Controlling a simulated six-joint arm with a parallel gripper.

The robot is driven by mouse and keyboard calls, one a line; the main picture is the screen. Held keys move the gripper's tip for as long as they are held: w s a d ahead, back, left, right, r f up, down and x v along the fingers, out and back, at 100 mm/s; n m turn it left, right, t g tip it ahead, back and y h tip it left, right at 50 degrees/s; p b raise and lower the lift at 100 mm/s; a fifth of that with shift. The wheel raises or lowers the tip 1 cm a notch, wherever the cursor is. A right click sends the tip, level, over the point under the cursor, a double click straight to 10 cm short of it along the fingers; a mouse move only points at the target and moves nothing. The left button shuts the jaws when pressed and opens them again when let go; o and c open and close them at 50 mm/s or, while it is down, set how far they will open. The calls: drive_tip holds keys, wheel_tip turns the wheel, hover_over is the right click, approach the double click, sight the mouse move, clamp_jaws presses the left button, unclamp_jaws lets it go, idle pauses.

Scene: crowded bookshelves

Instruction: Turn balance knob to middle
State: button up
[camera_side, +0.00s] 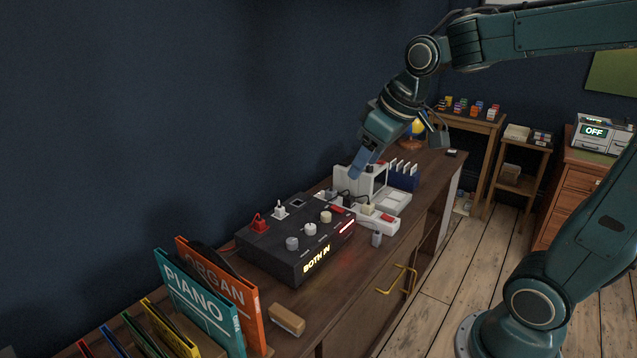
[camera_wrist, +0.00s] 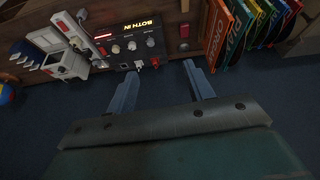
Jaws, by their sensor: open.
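A black mixer box (camera_side: 285,262) sits on the wooden desk, its lit display reading "BOTH IN". On its top are three round knobs: a grey knob (camera_side: 292,243), a white knob (camera_side: 310,229) and a cream knob (camera_side: 326,216). Their labels are too small to read, so I cannot tell which is the balance knob. The box also shows upside down at the top of the wrist view (camera_wrist: 124,58). My gripper (camera_wrist: 160,69) is open and empty in the wrist view. In the side view my gripper (camera_side: 357,172) hangs above the desk, behind the box and apart from it.
Red and white plugs (camera_side: 260,222) stand up from the box's back edge. A white device (camera_side: 372,190) with cables stands just beyond the box. PIANO (camera_side: 197,300) and ORGAN (camera_side: 222,275) record sleeves stand at the near end. A wooden brush (camera_side: 287,318) lies in front.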

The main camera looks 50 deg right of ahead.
drive_tip(key=w+d+f, duration=0.3)
drive_tip(key=w+d, duration=0.2)
drive_tip(key=w, duration=0.2)
hover_over(326, 214)
drive_tip(key=s, duration=0.6)
wheel_tip(326, 214, down, 18)
drive_tip(key=shift+d+r, duration=0.2)
drive_tip(key=shift+r, duration=0.05)
drive_tip(key=shift+w+f+y, duration=0.1)
drive_tip(key=shift+y, duration=0.2)
drive_tip(key=shift+s+x, duration=0.15)
drive_tip(key=shift+x, duration=3.25)
drive_tip(key=shift+s+x, duration=0.1)
drive_tip(key=shift+x, duration=3.25)
drive_tip(key=shift+f, duration=0.15)
